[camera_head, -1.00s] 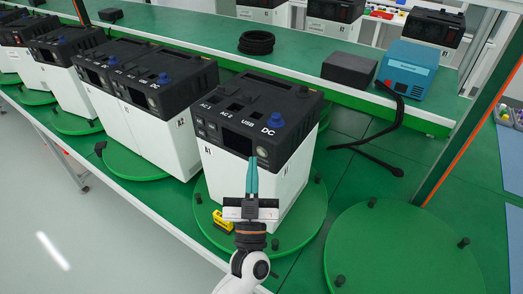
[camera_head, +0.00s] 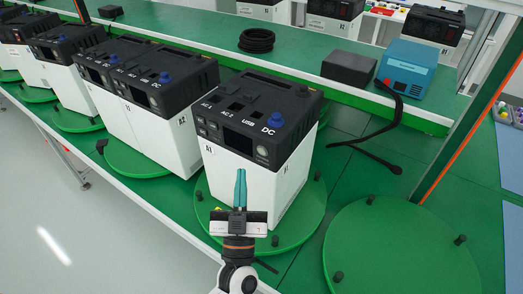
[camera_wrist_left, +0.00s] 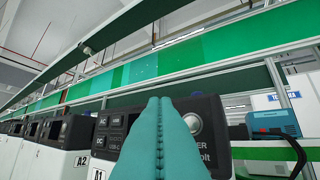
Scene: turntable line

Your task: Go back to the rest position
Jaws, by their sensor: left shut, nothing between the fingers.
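My left gripper (camera_head: 240,188) is in front of the near face of the power station A1 (camera_head: 247,160), a white box with a black top. Its teal fingers are together with nothing between them. In the left wrist view the shut fingers (camera_wrist_left: 160,140) cover part of the black panel of A1 (camera_wrist_left: 122,131). I cannot tell from the views whether the fingertips are clear of the box by much. My right gripper is not in view.
A1 stands on a green turntable (camera_head: 300,232) with dark pegs. An empty turntable (camera_head: 390,250) lies to its right. More units, including A2 (camera_head: 165,135), stand to the left. A blue box (camera_head: 408,67), a black box (camera_head: 349,67) and a black cable (camera_head: 375,137) are behind.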

